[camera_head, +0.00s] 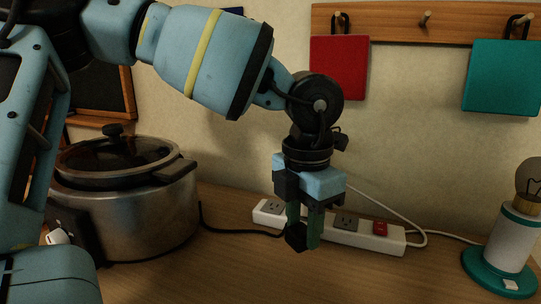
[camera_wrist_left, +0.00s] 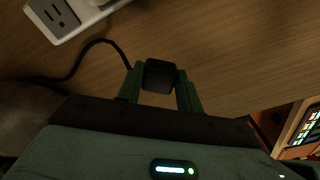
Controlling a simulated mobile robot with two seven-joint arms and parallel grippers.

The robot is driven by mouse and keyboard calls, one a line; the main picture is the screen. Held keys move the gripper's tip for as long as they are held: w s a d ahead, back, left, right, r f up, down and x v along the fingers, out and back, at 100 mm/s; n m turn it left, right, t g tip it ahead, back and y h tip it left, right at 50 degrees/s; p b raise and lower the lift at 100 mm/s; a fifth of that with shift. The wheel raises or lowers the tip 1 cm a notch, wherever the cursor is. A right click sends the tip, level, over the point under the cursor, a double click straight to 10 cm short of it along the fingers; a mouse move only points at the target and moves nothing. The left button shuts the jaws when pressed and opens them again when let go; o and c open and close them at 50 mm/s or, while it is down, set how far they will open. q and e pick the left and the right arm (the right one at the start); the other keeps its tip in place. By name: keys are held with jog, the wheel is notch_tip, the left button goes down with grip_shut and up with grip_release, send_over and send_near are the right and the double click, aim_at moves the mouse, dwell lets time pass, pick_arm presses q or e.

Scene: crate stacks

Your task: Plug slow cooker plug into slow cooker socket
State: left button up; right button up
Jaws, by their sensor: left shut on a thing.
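My left gripper (camera_head: 303,238) is shut on the black slow cooker plug (camera_head: 295,236), in front of the power strip. In the left wrist view the plug (camera_wrist_left: 159,75) sits between the two green fingers (camera_wrist_left: 160,88), with its black cord trailing left. The white power strip (camera_head: 375,236) lies on the table behind the gripper; sockets show left and right of the gripper, and its middle is hidden. One socket (camera_wrist_left: 53,14) also shows in the left wrist view. The plug is apart from the strip there. The slow cooker (camera_head: 140,215) stands at left with its lid on. My right gripper is out of view.
A lamp with a teal base (camera_head: 498,272) stands at far right. A red pad (camera_head: 340,68) and a teal pad (camera_head: 502,77) hang from a wooden peg rail (camera_head: 390,22). The table front is clear.

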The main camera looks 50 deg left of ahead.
pick_arm(q)
jog(key=w+a+r+n+p, duration=0.3)
jog(key=a+n+p, duration=0.15)
jog(key=n, duration=0.55)
notch_tip(320, 180, up, 2)
jog(key=n+p, duration=0.4)
jog(key=n, duration=1.1)
send_over(272, 205)
jog(key=shift+s+r, duration=0.1)
jog(key=shift+r, duration=0.05)
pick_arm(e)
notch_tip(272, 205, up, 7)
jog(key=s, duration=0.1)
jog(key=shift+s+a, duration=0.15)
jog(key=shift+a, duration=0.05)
pick_arm(q)
jog(key=shift+f+b, duration=0.5)
jog(key=shift+f, duration=0.65)
jog(key=shift+f+b, duration=0.6)
jog(key=shift+f, duration=1.15)
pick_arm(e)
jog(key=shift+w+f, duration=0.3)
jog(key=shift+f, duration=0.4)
pick_arm(q)
jog(key=shift+b, duration=0.75)
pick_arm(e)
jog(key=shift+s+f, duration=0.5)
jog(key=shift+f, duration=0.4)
